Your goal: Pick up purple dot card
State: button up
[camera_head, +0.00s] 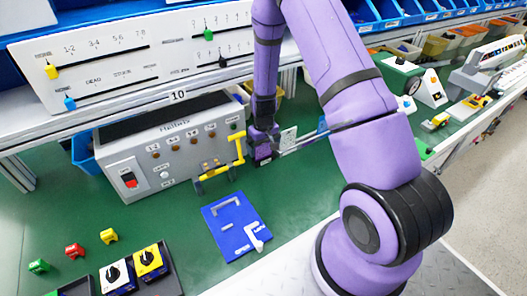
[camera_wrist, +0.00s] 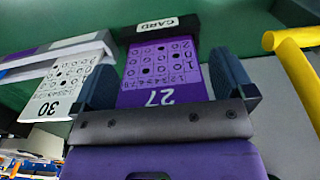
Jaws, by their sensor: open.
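The purple dot card (camera_wrist: 165,75) shows in the wrist view, marked 27 with a dot grid, its far end at a black holder (camera_wrist: 165,26) labelled CARD. My gripper (camera_wrist: 163,65) is open, with one dark finger on each side of the card. I cannot tell whether either finger touches it. A white dot card (camera_wrist: 62,88) marked 30 is to the left, outside the fingers. In the head view my gripper (camera_head: 267,145) is low, right of the grey switch box; the purple card cannot be made out there.
A yellow handle (camera_head: 236,155) stands close to my gripper, and also shows at the right of the wrist view (camera_wrist: 295,50). The grey switch box (camera_head: 165,150) is to the left. A blue board (camera_head: 228,232) lies in front. Green bench top is free around it.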

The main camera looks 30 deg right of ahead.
jog(key=shift+c, duration=0.5)
jog(key=c, duration=0.7)
